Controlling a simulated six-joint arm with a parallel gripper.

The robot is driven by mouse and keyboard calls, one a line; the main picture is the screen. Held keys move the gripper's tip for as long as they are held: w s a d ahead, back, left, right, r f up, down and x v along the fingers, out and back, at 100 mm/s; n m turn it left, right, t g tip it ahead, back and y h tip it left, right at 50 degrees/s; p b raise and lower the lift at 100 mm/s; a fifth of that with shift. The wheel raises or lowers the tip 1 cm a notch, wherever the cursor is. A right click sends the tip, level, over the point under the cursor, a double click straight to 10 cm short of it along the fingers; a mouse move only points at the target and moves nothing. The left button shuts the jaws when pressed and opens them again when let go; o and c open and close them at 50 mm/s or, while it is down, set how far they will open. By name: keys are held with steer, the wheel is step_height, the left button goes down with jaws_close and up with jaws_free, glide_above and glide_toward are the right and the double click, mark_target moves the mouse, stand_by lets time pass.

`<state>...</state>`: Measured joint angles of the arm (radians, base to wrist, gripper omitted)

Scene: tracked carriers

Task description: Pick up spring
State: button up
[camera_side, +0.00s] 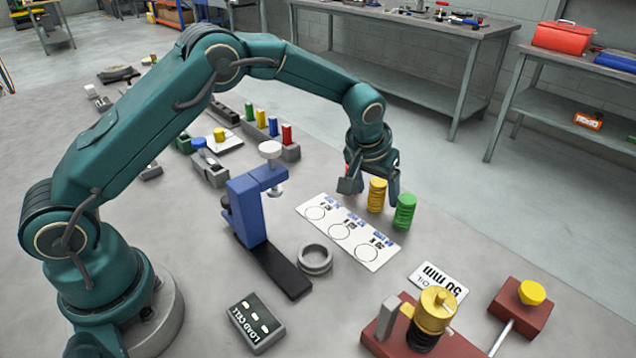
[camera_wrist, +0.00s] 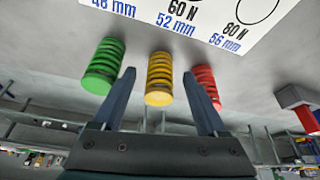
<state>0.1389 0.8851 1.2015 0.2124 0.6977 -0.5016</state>
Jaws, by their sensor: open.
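Three coil springs stand in a row on the floor. The yellow spring (camera_side: 377,195) is in the middle, and it also shows in the wrist view (camera_wrist: 159,80) between my two fingers. The green spring (camera_side: 404,213) stands on one side of it, at left in the wrist view (camera_wrist: 103,66). The red spring (camera_wrist: 206,86) is on the other side, partly behind a finger; in the side view it is mostly hidden by my gripper. My gripper (camera_side: 371,190) is open, with its fingers either side of the yellow spring. I cannot tell whether they touch it.
A white card (camera_side: 350,232) with printed circles and labels lies beside the springs. A blue press stand (camera_side: 247,210), a grey ring (camera_side: 315,259) and a red-based fixture (camera_side: 425,335) stand nearby. Coloured cylinders in a grey rack (camera_side: 290,152) are behind. Floor right of the green spring is clear.

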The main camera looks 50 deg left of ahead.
steer(key=shift+w+f, duration=0.1)
steer(key=shift+f, duration=0.05)
jaws_close()
